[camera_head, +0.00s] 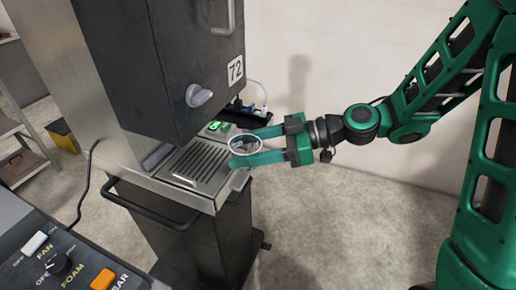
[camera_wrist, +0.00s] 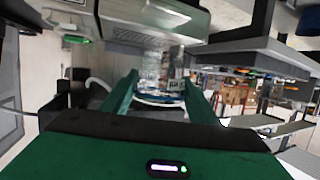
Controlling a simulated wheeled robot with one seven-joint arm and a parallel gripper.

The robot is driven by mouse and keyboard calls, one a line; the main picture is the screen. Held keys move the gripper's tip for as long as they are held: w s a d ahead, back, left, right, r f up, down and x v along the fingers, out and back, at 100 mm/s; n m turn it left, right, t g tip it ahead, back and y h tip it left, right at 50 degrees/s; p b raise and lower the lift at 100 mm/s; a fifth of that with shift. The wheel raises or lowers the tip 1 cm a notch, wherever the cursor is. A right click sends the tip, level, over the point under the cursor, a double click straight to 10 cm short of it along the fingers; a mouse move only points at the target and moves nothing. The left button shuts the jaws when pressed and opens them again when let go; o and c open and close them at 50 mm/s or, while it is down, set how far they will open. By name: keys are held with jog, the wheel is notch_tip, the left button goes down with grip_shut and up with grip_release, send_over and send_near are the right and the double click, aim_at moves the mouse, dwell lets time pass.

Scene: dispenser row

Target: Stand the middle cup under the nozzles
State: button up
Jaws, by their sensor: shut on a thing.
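My gripper (camera_head: 262,148) reaches in from the right in the head view, its two green fingers shut on a clear cup (camera_head: 245,145). The cup's pale rim shows between the fingers, over or beside the right end of the slotted drip tray (camera_head: 192,162). I cannot tell whether its base touches anything. In the wrist view the fingers (camera_wrist: 160,95) point away from the camera, with the clear cup (camera_wrist: 158,98) between them. The dark dispenser body (camera_head: 170,60) overhangs the tray. Its nozzles are hidden, and I cannot tell any other cups apart.
A dark handle bar (camera_head: 150,210) runs below the tray. A control panel (camera_head: 65,255) with FAN and FOAM switches is at the lower left.

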jog(key=a, duration=0.4)
jog(key=w+a, duration=0.1)
jog(key=a, duration=0.3)
jog(key=w+a, duration=0.1)
jog(key=a, duration=0.2)
jog(key=shift+w+a+f, duration=0.1)
jog(key=shift+a+f, duration=0.25)
jog(key=shift+a, duration=0.05)
jog(key=shift+a+f, duration=0.15)
jog(key=shift+f, duration=0.9)
jog(key=shift+f, duration=0.5)
jog(key=o, duration=1.1)
